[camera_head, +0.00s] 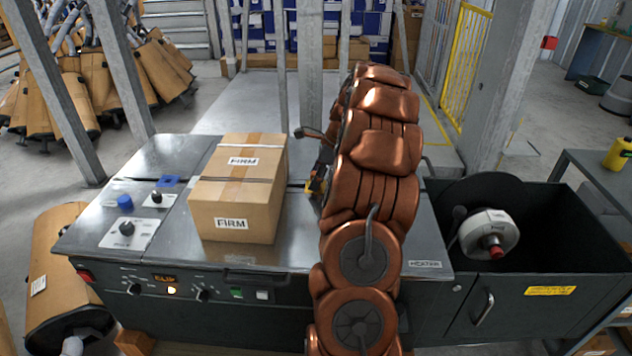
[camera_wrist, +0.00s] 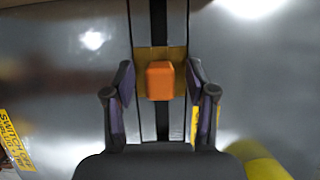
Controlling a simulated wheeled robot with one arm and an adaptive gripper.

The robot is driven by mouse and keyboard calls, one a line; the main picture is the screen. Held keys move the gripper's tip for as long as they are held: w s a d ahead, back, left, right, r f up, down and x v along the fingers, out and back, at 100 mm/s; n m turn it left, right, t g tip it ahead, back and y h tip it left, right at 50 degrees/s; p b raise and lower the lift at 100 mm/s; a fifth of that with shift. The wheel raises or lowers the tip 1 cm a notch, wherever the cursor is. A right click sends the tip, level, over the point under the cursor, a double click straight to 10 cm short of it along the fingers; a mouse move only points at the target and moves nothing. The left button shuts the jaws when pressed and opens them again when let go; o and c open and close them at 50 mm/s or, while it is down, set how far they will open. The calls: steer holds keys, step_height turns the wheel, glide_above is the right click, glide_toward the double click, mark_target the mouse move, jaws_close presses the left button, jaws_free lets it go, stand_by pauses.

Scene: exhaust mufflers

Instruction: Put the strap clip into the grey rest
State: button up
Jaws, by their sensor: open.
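In the wrist view an orange block (camera_wrist: 160,80), which looks like the strap clip, sits over a tan square plate (camera_wrist: 178,55). My gripper (camera_wrist: 160,86) is open, with one dark finger on each side of the block and visible gaps between. In the head view my gripper (camera_head: 316,182) is low over the metal bench top, right of the cardboard box, and partly hidden by my copper arm. I cannot make out the grey rest for sure in either view.
The cardboard box (camera_head: 238,190) marked FIRM stands on the metal-topped bench (camera_head: 160,238). A blue knob (camera_head: 125,203) and a small blue patch (camera_head: 168,181) are at the bench's left. A dark open bin (camera_head: 570,220) with a reel (camera_head: 488,234) is at the right.

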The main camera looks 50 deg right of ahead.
steer(key=shift+f, duration=0.1)
jaws_close()
stand_by(0.6)
